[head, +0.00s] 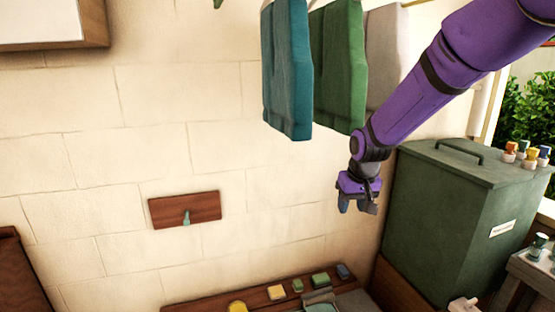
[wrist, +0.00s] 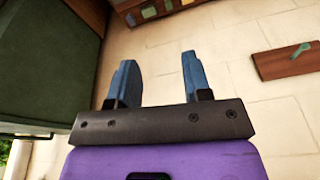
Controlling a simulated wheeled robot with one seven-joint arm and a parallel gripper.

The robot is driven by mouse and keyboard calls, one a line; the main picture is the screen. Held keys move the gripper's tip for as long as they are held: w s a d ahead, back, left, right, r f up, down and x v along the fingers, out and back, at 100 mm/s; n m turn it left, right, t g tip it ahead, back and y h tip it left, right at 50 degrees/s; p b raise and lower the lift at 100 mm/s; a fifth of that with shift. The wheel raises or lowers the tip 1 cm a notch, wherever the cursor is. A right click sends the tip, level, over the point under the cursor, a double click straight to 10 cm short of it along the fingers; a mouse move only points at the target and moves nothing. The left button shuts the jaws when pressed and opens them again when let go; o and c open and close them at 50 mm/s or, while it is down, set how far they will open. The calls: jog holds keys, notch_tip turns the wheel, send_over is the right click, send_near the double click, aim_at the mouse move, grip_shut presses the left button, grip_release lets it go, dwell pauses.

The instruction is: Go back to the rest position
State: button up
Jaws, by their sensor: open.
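My gripper (head: 357,205) hangs from my purple arm in the head view, in front of the pale block wall (head: 230,90) and left of the green bin. Its fingers point down. In the wrist view the gripper (wrist: 157,82) shows two blue fingers spread apart, with only wall between them. It holds nothing and touches nothing that I can see.
Teal (head: 286,70), green (head: 338,70) and pale cushions hang close above and left of my gripper. A lidded green bin (head: 450,215) stands right. A wooden shelf (head: 262,302) with small blocks is below. A wooden plaque with a hook (head: 186,209) is on the wall.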

jog(key=s+d+r+t, duration=0.1)
jog(key=s+d+r, duration=0.2)
jog(key=s+r, duration=0.4)
jog(key=s+d+r, duration=0.4)
jog(key=s+r, duration=0.2)
jog(key=s, duration=0.2)
jog(key=s+d+r+m, duration=0.1)
jog(key=s+d, duration=0.1)
jog(key=s, duration=0.7)
jog(key=s+d+r+t, duration=0.1)
jog(key=s+d+r, duration=0.1)
jog(key=s, duration=0.7)
jog(key=shift+m+h, duration=0.3)
jog(key=shift+m, duration=0.1)
